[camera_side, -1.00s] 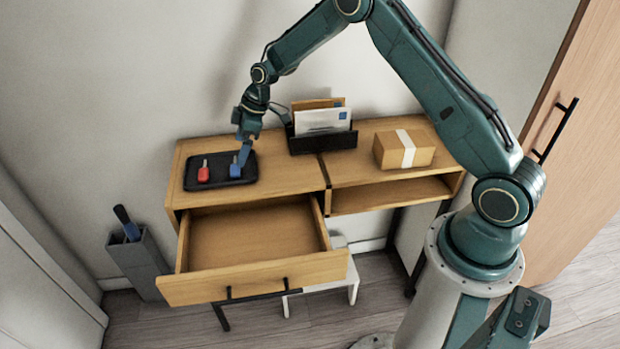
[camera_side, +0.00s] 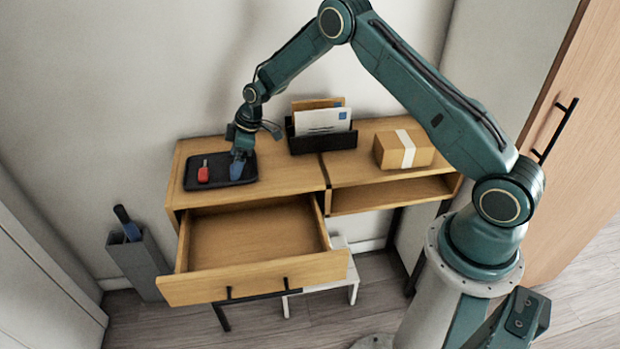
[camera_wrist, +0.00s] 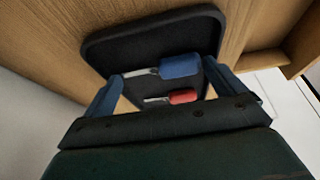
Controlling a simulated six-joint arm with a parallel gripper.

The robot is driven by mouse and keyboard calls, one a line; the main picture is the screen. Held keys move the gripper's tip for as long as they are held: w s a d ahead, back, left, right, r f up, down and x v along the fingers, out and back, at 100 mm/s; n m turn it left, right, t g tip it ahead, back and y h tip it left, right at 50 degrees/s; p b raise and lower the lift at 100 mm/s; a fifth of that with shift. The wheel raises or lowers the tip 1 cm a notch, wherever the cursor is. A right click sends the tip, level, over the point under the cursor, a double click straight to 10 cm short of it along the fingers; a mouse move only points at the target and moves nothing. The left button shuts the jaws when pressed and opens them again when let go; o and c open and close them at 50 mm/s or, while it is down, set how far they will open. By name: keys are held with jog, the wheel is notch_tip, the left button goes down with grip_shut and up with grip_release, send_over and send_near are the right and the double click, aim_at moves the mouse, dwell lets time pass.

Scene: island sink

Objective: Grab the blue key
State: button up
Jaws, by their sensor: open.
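The blue key (camera_wrist: 180,66) lies on the black tray (camera_wrist: 120,48), with its blue head and grey shaft in plain sight in the wrist view. In the side view my gripper (camera_side: 238,168) is low over the right part of the tray (camera_side: 218,182) and hides most or all of the key. In the wrist view my gripper (camera_wrist: 158,92) is open, with its blue fingers spread to either side. The blue key appears just past the fingertips, with nothing held. The red key (camera_side: 203,174) lies to the left on the same tray.
The tray sits on a wooden desk (camera_side: 290,178) with its drawer (camera_side: 250,242) pulled open below. A black letter holder (camera_side: 322,142) and a cardboard box (camera_side: 403,149) stand to the right. A grey umbrella bin (camera_side: 139,262) stands on the floor at left.

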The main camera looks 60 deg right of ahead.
dwell(0.3)
jog(key=c, duration=0.6)
jog(key=shift+c, duration=0.2)
jog(key=shift+r, duration=0.2)
notch_tip(320, 180, up, 20)
jog(key=shift+f, duration=0.15)
dwell(0.5)
